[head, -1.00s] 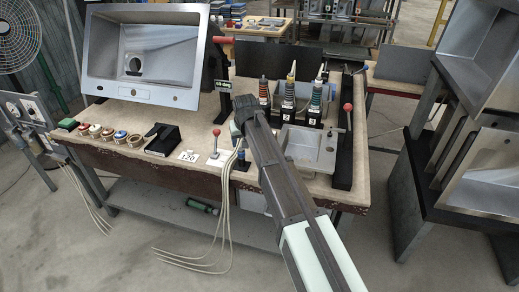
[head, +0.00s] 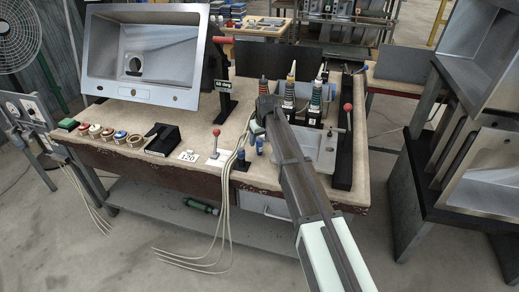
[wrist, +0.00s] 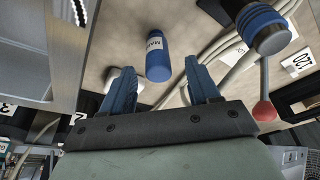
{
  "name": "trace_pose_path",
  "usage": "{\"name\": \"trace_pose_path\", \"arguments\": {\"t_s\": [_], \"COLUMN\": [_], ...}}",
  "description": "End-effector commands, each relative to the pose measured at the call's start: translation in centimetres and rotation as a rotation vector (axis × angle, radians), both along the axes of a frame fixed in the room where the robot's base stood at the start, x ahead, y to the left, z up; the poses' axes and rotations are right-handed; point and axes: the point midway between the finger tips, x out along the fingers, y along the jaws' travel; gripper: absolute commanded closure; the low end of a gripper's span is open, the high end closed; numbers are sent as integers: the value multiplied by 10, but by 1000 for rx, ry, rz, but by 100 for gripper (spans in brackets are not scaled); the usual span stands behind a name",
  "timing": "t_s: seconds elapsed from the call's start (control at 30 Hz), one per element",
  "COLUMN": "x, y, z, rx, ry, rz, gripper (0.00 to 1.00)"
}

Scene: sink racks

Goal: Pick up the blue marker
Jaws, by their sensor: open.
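The blue marker (wrist: 158,55) is a blue cylinder with a white label, standing on the bench in the wrist view. It also shows as a small blue shape (head: 259,146) near the bench's front edge in the head view. My gripper (wrist: 161,84) is open and empty. Its two blue fingers are spread, with the marker beyond their tips and between their lines in the picture; I see no contact. In the head view my gripper (head: 257,126) is just behind the marker, its fingers mostly hidden by my arm.
A black-and-blue cylinder (wrist: 262,25) stands beside the marker, with pale cables (wrist: 210,45) between them. A red-knobbed lever (head: 216,136) and a "120" card (head: 188,156) are to the left. A metal sink tray (head: 318,150) lies to the right, with several insulator-like posts (head: 288,95) behind.

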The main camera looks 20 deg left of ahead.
Motion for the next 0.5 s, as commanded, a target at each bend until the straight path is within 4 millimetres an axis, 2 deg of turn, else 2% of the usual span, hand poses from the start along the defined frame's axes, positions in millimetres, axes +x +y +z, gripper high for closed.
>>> {"name": "trace_pose_path", "arguments": {"t_s": [0.27, 0.5], "x": [2, 9], "y": [2, 5], "z": [-11, -39], "rx": [-1, -1], "ry": [1, 2], "rz": [0, -1], "gripper": [39, 39]}}
